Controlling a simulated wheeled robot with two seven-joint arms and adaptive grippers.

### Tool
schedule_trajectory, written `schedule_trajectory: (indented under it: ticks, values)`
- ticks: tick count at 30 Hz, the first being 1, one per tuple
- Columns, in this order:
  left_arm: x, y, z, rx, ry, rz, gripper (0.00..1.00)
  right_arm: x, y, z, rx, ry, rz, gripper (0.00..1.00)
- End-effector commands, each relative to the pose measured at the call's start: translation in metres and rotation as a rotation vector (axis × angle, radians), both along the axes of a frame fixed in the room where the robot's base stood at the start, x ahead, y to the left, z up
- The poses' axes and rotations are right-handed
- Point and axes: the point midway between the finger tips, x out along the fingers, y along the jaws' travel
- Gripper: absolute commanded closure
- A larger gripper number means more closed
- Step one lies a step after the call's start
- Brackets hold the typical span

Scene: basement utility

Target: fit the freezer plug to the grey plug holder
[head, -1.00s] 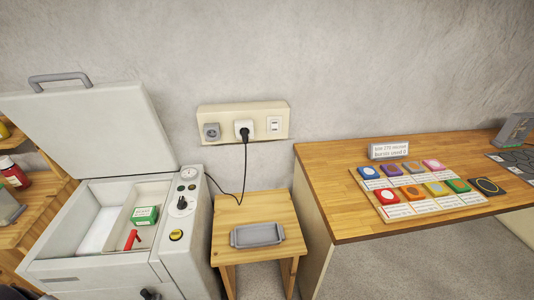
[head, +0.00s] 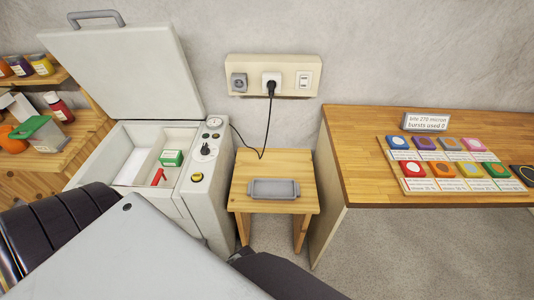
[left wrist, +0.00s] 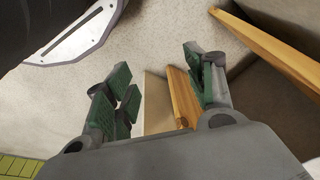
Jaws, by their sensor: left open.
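The black freezer plug (head: 271,87) sits in the white socket (head: 266,77) in the middle of the cream wall panel. Its black cord hangs down and loops left to the freezer (head: 197,215). The grey square fitting on the panel's left, which looks like the plug holder (head: 238,83), has nothing in it. My left gripper (left wrist: 160,88) shows in the left wrist view, open with nothing between its green-padded fingers. It is away from the plug, over the floor near wooden furniture. In the head view my arm fills the lower left and its fingers are hidden. My right gripper is not in view.
The freezer's lid (head: 125,75) stands open. A wooden stool (head: 245,200) below the panel holds a grey tray (head: 273,188). A wooden table (head: 362,185) with coloured tiles stands right. Shelves with jars (head: 60,105) are at left.

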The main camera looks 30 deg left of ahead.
Motion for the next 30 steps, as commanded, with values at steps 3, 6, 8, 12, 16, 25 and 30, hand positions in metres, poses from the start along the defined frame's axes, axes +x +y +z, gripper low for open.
schedule_trajectory:
  ticks: [3,6,8,12,16,25,30]
  values:
    - [0.014,-0.001,0.024,0.000,-0.014,0.003,0.45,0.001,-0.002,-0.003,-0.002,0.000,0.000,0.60]
    - [0.025,-0.002,0.046,0.000,-0.026,0.006,0.45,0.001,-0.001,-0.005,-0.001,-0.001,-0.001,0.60]
    - [0.031,-0.002,0.059,0.001,-0.033,0.008,0.45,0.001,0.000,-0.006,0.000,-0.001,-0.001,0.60]
    - [0.045,-0.001,0.092,0.005,-0.051,0.013,0.45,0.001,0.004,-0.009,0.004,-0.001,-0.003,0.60]
    - [0.056,0.002,0.123,0.010,-0.072,0.019,0.45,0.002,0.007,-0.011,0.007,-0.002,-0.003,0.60]
    - [0.086,0.012,0.206,0.039,-0.151,0.053,0.45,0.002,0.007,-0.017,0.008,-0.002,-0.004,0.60]
    - [0.109,0.023,0.262,0.070,-0.240,0.092,0.45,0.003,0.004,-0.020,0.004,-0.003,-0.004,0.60]
